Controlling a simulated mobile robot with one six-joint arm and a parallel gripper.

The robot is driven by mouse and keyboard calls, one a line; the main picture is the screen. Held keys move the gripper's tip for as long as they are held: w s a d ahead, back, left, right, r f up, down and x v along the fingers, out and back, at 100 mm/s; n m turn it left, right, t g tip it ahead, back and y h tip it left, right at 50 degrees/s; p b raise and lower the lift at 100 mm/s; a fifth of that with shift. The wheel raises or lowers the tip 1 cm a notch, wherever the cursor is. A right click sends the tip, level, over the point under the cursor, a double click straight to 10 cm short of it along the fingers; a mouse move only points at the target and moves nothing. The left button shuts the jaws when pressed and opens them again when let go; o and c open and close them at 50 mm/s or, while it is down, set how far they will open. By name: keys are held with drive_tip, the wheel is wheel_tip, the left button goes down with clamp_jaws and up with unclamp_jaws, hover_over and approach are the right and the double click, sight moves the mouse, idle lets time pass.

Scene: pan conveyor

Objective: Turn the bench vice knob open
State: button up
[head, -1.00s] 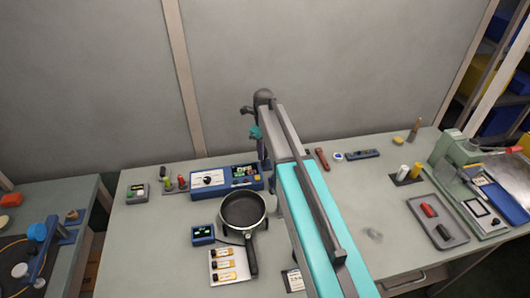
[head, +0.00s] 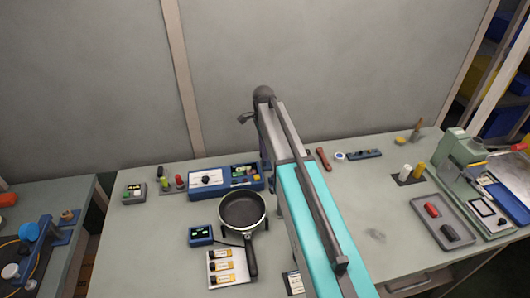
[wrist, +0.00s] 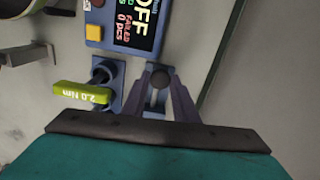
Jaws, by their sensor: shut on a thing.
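The fingers are closed in on the knob from both sides. In the head view my own arm hides the gripper and the knob.
Left of my fingers in the wrist view are a yellow-green handle marked 2.0 Nm (wrist: 82,95) and a display reading OFF (wrist: 135,22). In the head view a black pan (head: 242,208) and a blue panel box (head: 207,182) stand left of my arm.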

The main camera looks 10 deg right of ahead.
drive_tip(key=n+b, duration=0.1)
drive_tip(key=n, duration=0.6)
drive_tip(key=n+b, duration=0.1)
drive_tip(key=n, duration=1.8)
drive_tip(key=shift+b, duration=0.4)
drive_tip(key=o, duration=1.1)
drive_tip(key=shift+c, duration=0.2)
drive_tip(key=shift+r, duration=0.15)
